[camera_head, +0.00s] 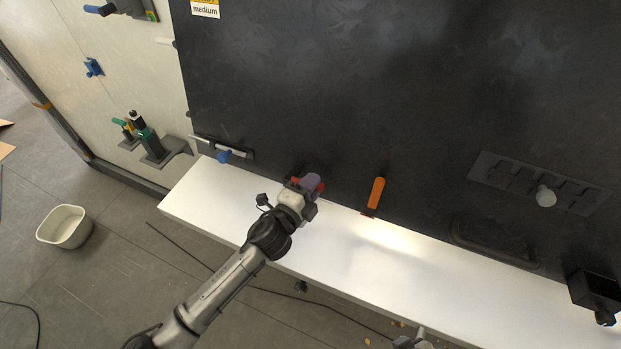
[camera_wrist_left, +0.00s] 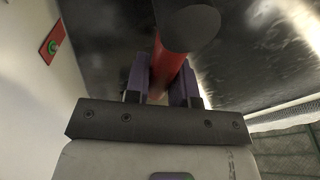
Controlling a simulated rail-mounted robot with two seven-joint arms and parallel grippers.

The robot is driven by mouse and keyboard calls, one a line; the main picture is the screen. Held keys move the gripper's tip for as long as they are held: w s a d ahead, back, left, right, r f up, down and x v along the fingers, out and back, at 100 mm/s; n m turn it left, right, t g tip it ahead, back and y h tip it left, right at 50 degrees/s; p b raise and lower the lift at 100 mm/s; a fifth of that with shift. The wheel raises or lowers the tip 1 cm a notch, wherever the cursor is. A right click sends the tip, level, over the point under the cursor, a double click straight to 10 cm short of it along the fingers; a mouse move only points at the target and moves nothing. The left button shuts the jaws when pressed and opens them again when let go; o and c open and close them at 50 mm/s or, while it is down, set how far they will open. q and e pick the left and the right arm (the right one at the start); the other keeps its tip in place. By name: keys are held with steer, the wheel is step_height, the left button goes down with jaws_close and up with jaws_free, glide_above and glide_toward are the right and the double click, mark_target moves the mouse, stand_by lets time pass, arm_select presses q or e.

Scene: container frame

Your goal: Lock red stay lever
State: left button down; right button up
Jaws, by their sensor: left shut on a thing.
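The red stay lever (camera_head: 322,187) is on the lower part of the dark panel, mostly hidden behind my left gripper in the head view. In the left wrist view the red lever (camera_wrist_left: 166,68) runs between the two purple-grey fingers and has a dark round end. My left gripper (camera_head: 309,183) is shut on the lever; its fingers also show in the left wrist view (camera_wrist_left: 162,80). Only a small part of what may be my right arm shows at the bottom edge of the head view; its gripper cannot be made out.
An orange handle (camera_head: 376,193) is on the panel just right of the lever. A blue-handled lever (camera_head: 224,156) is to the left. A white ledge (camera_head: 400,262) runs below the panel. A recessed plate with a pale knob (camera_head: 545,196) is at the right. A white bin (camera_head: 65,227) stands on the floor.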

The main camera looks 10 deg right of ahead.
arm_select(q)
steer(key=shift+s+f+m+g, duration=0.15)
steer(key=shift+f+m+g, duration=0.3)
steer(key=shift+m, duration=0.65)
steer(key=shift+f, duration=0.1)
steer(key=c, duration=1)
jaws_free()
steer(key=shift+o, duration=0.2)
steer(key=shift+a, duration=0.1)
steer(key=b+v, duration=0.2)
steer(key=v, duration=1.1)
steer(key=shift+s+a, duration=0.25)
steer(key=shift+s, duration=0.05)
steer(key=shift+f, duration=0.1)
